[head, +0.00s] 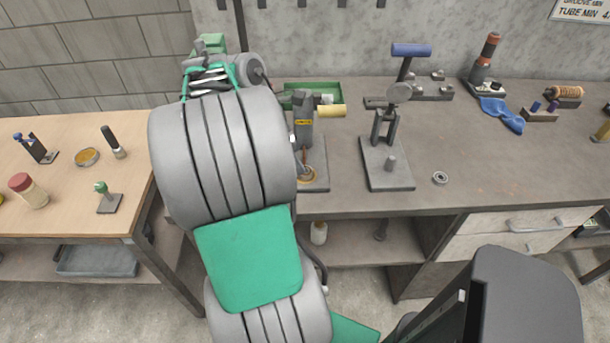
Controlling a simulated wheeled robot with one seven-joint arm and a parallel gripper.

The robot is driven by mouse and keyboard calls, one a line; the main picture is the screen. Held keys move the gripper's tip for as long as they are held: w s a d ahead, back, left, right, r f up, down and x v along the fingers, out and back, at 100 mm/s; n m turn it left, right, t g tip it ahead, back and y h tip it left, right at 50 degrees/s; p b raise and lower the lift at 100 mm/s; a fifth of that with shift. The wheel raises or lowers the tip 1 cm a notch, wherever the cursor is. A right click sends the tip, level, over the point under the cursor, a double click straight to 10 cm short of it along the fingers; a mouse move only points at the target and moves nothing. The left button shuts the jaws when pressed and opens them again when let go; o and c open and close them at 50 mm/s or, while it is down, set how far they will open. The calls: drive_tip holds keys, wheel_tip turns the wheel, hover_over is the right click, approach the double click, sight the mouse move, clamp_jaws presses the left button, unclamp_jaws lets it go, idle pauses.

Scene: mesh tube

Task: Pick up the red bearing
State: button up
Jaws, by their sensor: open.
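A small ring-shaped bearing (440,178) lies flat on the grey workbench (480,145) in the head view, just right of a small press on a grey base plate. It looks metallic grey with a dark middle, and I see no red on it. No other bearing that is plainly red shows. My grey and green arm fills the left middle of the picture and hides part of the bench.
The press (386,175) stands left of the bearing. A second press (303,125) with a yellow handle is further left. A blue cloth (500,113) lies behind right. A wooden table (60,205) holds a jar (28,190) and tools. The bench right of the bearing is clear.

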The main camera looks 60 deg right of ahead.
drive_tip(key=b+x, duration=0.1)
drive_tip(key=x, duration=0.4)
drive_tip(key=shift+f, duration=0.15)
drive_tip(key=shift+w, duration=0.1)
drive_tip(key=shift+c, duration=0.6)
clamp_jaws()
